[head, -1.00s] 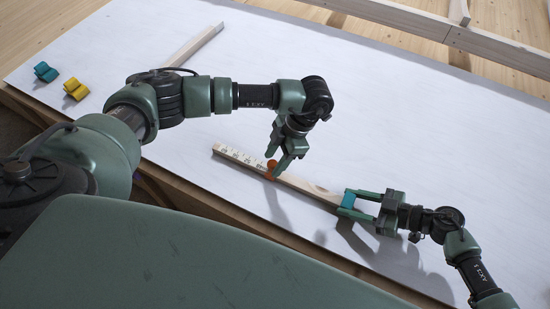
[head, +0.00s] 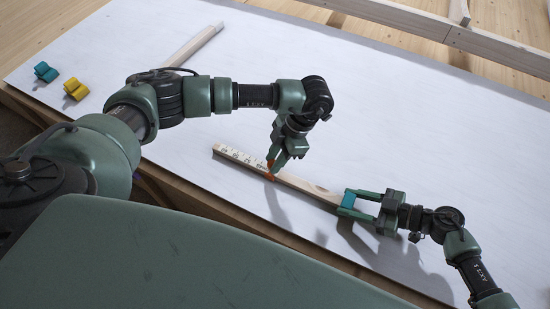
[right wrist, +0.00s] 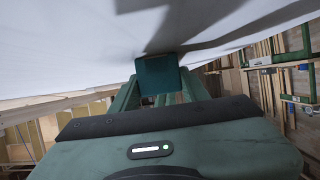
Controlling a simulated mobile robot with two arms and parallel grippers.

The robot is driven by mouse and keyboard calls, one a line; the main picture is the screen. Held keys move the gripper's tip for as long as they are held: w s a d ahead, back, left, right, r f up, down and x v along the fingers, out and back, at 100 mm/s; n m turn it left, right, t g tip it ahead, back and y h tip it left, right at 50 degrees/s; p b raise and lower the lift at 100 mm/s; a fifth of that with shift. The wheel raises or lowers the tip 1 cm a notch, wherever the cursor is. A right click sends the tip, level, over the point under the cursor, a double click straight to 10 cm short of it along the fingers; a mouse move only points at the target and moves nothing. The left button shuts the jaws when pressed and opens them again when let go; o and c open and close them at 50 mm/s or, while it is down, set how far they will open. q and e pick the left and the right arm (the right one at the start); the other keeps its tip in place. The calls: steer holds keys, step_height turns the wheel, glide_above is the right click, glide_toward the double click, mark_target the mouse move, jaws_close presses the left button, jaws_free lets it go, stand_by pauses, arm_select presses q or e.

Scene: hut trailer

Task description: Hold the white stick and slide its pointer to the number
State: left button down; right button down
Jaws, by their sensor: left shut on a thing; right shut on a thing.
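The white stick (head: 312,193) lies slantwise on the white table, with a scale of black numbers (head: 234,157) on its left part. Its right end has a teal block (head: 348,200), and my right gripper (head: 352,202) is shut on that end. The teal block also shows between the fingers in the right wrist view (right wrist: 157,77). My left gripper (head: 273,164) is over the stick at the right end of the scale, shut on the orange pointer (head: 270,176). Its fingers hide most of the pointer. The numbers are too small to read.
The white table (head: 430,150) is clear behind and to the right of the stick. A teal clip (head: 46,72) and a yellow clip (head: 76,89) lie at the far left. Another pale stick (head: 196,44) lies at the back left, partly behind my left arm.

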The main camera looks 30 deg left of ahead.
arm_select(q)
steer(key=shift+a, duration=0.1)
stand_by(0.6)
steer(key=a, duration=1.2)
steer(key=c, duration=1.1)
jaws_free()
steer(key=shift+c, duration=0.2)
steer(key=shift+d, duration=0.1)
steer(key=shift+r, duration=0.15)
steer(key=v, duration=1.1)
steer(key=shift+w+r, duration=0.15)
steer(key=shift+r, duration=0.2)
steer(key=shift+d, duration=0.1)
